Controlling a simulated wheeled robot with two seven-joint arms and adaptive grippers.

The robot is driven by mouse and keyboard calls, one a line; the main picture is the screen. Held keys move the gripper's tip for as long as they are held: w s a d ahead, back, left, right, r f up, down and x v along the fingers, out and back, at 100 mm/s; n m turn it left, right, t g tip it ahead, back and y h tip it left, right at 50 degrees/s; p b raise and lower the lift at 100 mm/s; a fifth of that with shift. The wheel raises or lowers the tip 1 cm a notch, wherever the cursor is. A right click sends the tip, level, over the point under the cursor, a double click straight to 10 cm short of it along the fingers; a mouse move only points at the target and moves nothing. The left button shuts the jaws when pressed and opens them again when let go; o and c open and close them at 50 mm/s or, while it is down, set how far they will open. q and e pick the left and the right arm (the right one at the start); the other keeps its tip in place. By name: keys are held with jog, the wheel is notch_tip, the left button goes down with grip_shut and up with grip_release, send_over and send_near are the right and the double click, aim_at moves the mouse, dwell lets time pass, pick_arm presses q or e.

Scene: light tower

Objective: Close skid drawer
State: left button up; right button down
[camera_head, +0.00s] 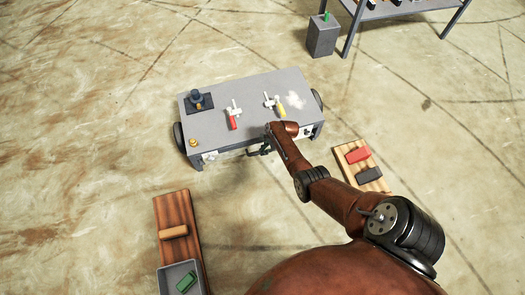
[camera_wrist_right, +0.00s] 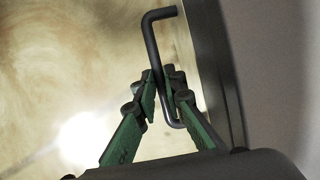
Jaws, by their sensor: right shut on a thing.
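The grey skid (camera_head: 215,125) stands on the floor in the middle of the head view, with dark wheels at its sides. Its drawer is on the near side, largely hidden under the top and behind my right arm. I cannot tell how far the drawer stands out. My right gripper (camera_head: 264,149) is at that near side. In the right wrist view the green fingers of my right gripper (camera_wrist_right: 162,98) are shut on a dark bent handle (camera_wrist_right: 152,45). A grey panel (camera_wrist_right: 270,60) with a dark edge is beside the handle. My left gripper is not in view.
On the skid top are a blue-black device (camera_head: 197,98), a red-handled tool (camera_head: 233,121) and a yellow-handled tool (camera_head: 280,109). Wooden boards lie at lower left (camera_head: 167,208) and right (camera_head: 378,185). Floor left of the skid is clear.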

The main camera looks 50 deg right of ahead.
jog(key=c, duration=2.2)
grip_release()
jog(key=shift+w+d+r, duration=0.1)
jog(key=shift+w+r, duration=0.25)
jog(key=shift+w, duration=0.1)
jog(key=shift+c, duration=0.2)
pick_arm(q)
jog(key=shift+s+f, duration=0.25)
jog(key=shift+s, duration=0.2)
pick_arm(e)
jog(key=shift+o, duration=1.1)
jog(key=shift+s+d, duration=0.1)
jog(key=shift+s, duration=0.1)
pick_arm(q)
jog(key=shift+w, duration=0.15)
pick_arm(e)
jog(key=shift+f, duration=0.1)
jog(key=shift+s, duration=0.1)
jog(key=shift+r, duration=0.2)
jog(key=v, duration=1.1)
jog(key=shift+s+r, duration=0.2)
jog(key=shift+s, duration=0.05)
jog(key=shift+d, duration=0.15)
